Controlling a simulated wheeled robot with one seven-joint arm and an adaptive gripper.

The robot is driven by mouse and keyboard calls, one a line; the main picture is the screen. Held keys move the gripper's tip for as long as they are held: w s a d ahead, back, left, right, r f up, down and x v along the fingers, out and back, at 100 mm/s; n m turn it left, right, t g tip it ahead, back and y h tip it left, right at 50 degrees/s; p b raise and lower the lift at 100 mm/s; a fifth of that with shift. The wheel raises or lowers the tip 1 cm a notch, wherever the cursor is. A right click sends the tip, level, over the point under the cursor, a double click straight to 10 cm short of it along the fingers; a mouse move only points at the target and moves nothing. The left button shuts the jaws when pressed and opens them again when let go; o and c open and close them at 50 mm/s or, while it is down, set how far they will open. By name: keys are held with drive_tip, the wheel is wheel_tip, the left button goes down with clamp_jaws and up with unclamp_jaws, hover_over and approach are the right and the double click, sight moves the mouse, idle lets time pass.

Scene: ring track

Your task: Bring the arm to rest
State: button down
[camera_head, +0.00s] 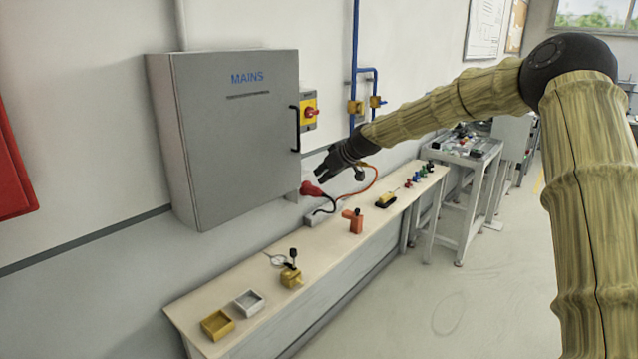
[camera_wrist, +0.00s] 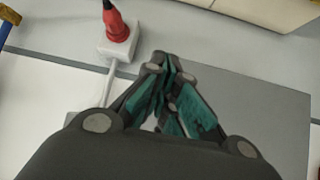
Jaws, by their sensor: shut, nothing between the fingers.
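My arm reaches in from the right in the head view, in a tan ribbed sleeve with a dark elbow. My gripper (camera_head: 324,172) is at its end, in the air by the lower right of the grey MAINS cabinet (camera_head: 235,130), above the narrow bench (camera_head: 235,283). In the wrist view my gripper (camera_wrist: 165,65) shows dark fingers with teal pads. The fingertips are together and hold nothing. A red plug (camera_head: 311,189) with a dark cable sits on the wall just below the gripper; a red plug also shows in a white socket in the wrist view (camera_wrist: 118,24).
The bench carries a yellow tray (camera_head: 217,325), a white tray (camera_head: 249,303), a yellow device (camera_head: 291,278), an orange device (camera_head: 354,221) and a yellow-black tool (camera_head: 386,200). The cabinet's black handle (camera_head: 295,129) and a red-yellow switch (camera_head: 309,111) stick out near the arm.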

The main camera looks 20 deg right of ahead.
drive_tip(key=s+a+f+m+g+h, duration=0.1)
drive_tip(key=s+a+f, duration=0.3)
drive_tip(key=s+f, duration=0.6)
drive_tip(key=s+a+f+m+g+b, duration=0.15)
drive_tip(key=s+a+f, duration=0.3)
drive_tip(key=f, duration=1.05)
drive_tip(key=s+a+f+g+h, duration=0.15)
drive_tip(key=s+a+f, duration=0.25)
drive_tip(key=s+f, duration=0.65)
drive_tip(key=s+a+f+m+g, duration=0.1)
drive_tip(key=s+f, duration=0.6)
drive_tip(key=s, duration=0.2)
drive_tip(key=s+a+f+g, duration=0.2)
drive_tip(key=s+f, duration=0.5)
drive_tip(key=s, duration=0.3)
drive_tip(key=s+f+m+g+h, duration=0.1)
drive_tip(key=s+f, duration=0.2)
drive_tip(key=s, duration=2)
drive_tip(key=shift+s+d+g, duration=0.2)
drive_tip(key=shift+s+g, duration=0.05)
drive_tip(key=shift+g, duration=0.15)
drive_tip(key=c, duration=2.2)
unclamp_jaws()
